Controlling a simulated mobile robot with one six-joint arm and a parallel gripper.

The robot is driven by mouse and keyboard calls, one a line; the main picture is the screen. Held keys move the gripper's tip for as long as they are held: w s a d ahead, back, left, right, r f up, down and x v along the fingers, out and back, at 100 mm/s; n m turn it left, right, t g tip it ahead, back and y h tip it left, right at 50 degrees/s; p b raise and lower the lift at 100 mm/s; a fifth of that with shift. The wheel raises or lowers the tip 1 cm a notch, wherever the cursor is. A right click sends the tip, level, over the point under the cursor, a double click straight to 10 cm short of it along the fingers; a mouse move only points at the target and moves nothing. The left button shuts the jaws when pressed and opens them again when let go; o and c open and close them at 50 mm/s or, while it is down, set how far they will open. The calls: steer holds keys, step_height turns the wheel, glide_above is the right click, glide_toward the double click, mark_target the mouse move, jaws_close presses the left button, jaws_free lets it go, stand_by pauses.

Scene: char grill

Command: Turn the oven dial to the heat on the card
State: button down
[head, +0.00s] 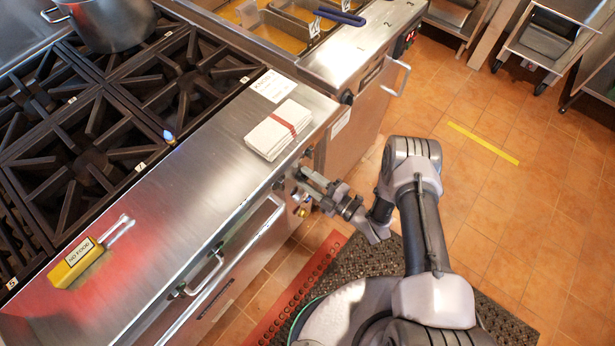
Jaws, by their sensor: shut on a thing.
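My gripper (303,175) reaches the front panel of the range below the folded cloth and is shut on the oven dial there. The jaws mostly hide the dial, so its marks and setting cannot be read. A white card (273,86) lies flat on the steel ledge behind the cloth. Its print is too small to read for certain from here.
A folded white cloth (278,130) with a red stripe lies on the ledge above my gripper. A pot (110,22) stands on the burners. Open tiled floor is right.

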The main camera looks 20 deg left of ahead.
steer(key=n+p, duration=0.1)
steer(key=n, duration=0.5)
steer(key=shift+f, duration=0.15)
steer(key=shift+n, duration=0.3)
stand_by(0.4)
steer(key=c, duration=0.9)
jaws_free()
steer(key=shift+d, duration=0.1)
steer(key=p+v, duration=0.4)
steer(key=v, duration=1.3)
steer(key=shift+s+d, duration=0.15)
